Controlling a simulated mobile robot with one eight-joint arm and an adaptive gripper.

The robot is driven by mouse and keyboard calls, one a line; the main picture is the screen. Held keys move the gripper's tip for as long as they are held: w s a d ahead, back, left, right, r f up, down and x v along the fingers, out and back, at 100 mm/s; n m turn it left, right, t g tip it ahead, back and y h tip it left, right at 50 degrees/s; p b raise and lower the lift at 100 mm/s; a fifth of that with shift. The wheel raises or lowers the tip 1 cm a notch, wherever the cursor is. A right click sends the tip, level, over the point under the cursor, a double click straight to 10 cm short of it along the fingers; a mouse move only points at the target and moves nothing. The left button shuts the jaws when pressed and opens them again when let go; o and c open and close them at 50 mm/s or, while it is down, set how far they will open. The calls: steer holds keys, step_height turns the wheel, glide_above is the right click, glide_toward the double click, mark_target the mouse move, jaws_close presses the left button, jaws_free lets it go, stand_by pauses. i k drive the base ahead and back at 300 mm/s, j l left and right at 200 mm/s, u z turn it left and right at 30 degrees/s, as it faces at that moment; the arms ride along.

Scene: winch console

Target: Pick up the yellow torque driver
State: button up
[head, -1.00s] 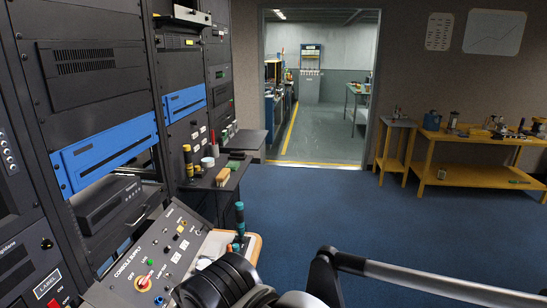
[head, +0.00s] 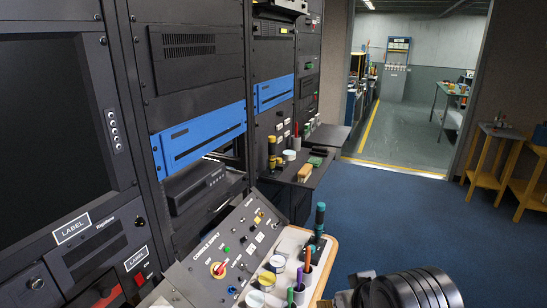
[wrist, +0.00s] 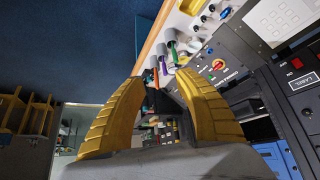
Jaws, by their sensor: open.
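An upright yellow-and-black driver (head: 272,153), which looks like the yellow torque driver, stands on the dark shelf (head: 318,172) beside the rack in the head view. In the wrist view I cannot pick it out for certain. My gripper (wrist: 162,78) is open, with two yellow ribbed fingers apart and nothing visibly held between them. Past the fingers the wrist view shows the console edge and, farther off, small items that are too small to tell apart. The fingers do not show in the head view.
A console panel (head: 215,245) with knobs stands in front. Beside it a white holder board (head: 335,243) carries a teal-and-black driver (head: 319,220) and several coloured tools. An orange-tan brush-like item (head: 305,173) lies on the shelf. Blue floor (head: 400,225) is clear to the right.

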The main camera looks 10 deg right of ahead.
mark_target(272, 139)
steer(key=i+l+u, duration=0.1)
steer(key=l, duration=0.25)
steer(key=i+l+u, duration=0.1)
steer(key=l, duration=0.3)
steer(key=i+l+u, duration=0.1)
steer(key=l, duration=0.3)
steer(key=i+l+u, duration=0.1)
steer(key=i+l, duration=0.3)
steer(key=l, duration=0.2)
steer(key=i+l+u, duration=0.25)
steer(key=i+l, duration=0.15)
steer(key=l, duration=0.25)
steer(key=i+l+u, duration=0.1)
steer(key=l, duration=0.25)
steer(key=i+l, duration=0.25)
steer(key=l, duration=0.15)
steer(key=i+l+u, duration=0.15)
steer(key=l, duration=0.2)
steer(key=i+l+u, duration=0.25)
steer(key=i+l, duration=0.2)
steer(key=i, duration=0.2)
steer(key=i+l+u, duration=0.25)
steer(key=i+l, duration=0.3)
steer(key=i, duration=0.1)
